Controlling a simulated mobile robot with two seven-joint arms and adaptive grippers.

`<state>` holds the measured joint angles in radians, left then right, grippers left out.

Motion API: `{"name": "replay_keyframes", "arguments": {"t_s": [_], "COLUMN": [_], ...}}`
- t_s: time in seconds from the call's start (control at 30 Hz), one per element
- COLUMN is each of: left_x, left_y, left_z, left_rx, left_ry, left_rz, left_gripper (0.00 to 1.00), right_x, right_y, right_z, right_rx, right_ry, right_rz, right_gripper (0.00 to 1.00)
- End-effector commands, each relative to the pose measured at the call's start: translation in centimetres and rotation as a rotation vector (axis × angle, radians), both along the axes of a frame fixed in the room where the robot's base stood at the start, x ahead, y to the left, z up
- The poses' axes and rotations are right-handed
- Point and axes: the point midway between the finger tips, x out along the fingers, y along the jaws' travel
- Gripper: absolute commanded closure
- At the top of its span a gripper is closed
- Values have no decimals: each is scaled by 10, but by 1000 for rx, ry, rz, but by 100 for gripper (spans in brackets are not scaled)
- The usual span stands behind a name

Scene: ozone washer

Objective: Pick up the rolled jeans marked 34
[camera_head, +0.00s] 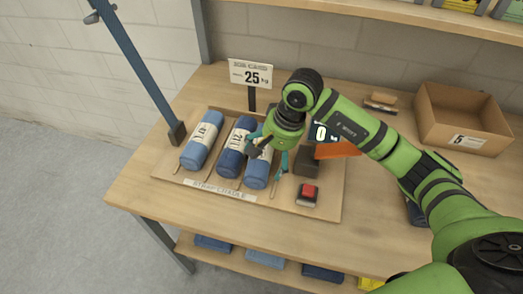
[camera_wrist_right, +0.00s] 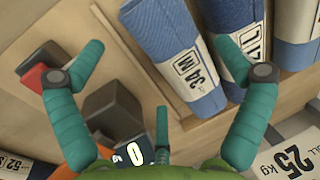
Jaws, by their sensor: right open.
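The rolled jeans marked 34 (camera_wrist_right: 172,48) are a blue denim roll with a white label reading 34 M in the right wrist view. In the head view this is the rightmost roll (camera_head: 257,172) of three on a wooden board, partly hidden by my right gripper. My right gripper (camera_head: 270,158) is over this roll with its teal fingers spread. In the right wrist view the open fingers (camera_wrist_right: 162,48) stand either side of the 34 roll, with nothing held. I cannot tell whether they touch it. My left gripper is not in view.
The middle roll (camera_head: 235,150) lies close beside the 34 roll, with a lighter left roll (camera_head: 202,142) beyond. A dark block (camera_head: 306,161) and red button (camera_head: 309,192) are to the right. A 25 kg sign (camera_head: 251,75) stands behind; a cardboard box (camera_head: 464,122) is at the right.

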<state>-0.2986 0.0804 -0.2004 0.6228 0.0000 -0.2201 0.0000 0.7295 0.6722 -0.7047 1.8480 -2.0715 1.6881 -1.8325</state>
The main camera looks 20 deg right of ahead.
Motion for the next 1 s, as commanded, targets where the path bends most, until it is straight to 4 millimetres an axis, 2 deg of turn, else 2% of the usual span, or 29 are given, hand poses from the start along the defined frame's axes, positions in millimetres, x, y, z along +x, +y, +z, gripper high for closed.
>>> {"name": "replay_keyframes", "arguments": {"t_s": [0.03,0.13,0.3,0.5,0.67,1.0], "left_x": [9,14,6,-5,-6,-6], "left_y": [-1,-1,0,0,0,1], "left_z": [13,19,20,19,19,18], "left_rx": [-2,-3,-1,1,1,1], "left_ry": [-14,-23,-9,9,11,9], "left_rz": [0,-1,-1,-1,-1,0], "left_gripper": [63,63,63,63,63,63], "right_x": [-3,-2,1,1,1,1], "right_y": [5,9,12,11,11,11], "right_z": [-3,-18,-32,-33,-33,-32], "right_rx": [3,1,1,0,0,0], "right_ry": [9,7,1,-1,0,-1], "right_rz": [1,-1,-1,-1,-1,-1], "right_gripper": [0,0,0,0,64,65]}}
